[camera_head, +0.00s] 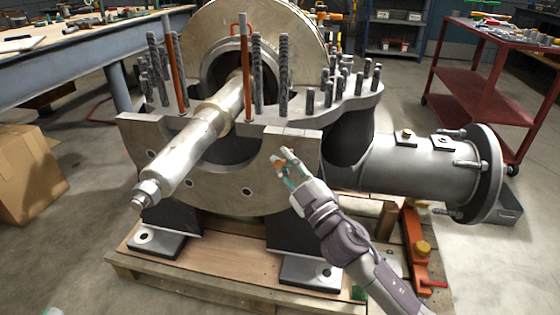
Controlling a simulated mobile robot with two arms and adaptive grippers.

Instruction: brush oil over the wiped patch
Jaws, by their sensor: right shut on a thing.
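The split casing's lower half (215,178) stands open, with a steel shaft (180,158) lying across it. Its flat flange top (285,131) shows beside the upright studs. I cannot make out a distinct wiped patch or an oil film. My right gripper (284,166) is in front of the casing's near face, just below the flange edge. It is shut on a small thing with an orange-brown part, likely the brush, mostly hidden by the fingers. I cannot tell whether it touches the metal. A pale teal tip (52,311) at the bottom left edge may be my left gripper.
Upright threaded studs (284,75) and copper-coloured rods (246,85) rise from the flange. A flanged pipe (420,165) sticks out to the right. The casing rests on a wooden pallet (200,285). A workbench (90,60), a cardboard box (25,175) and a red cart (480,90) stand around.

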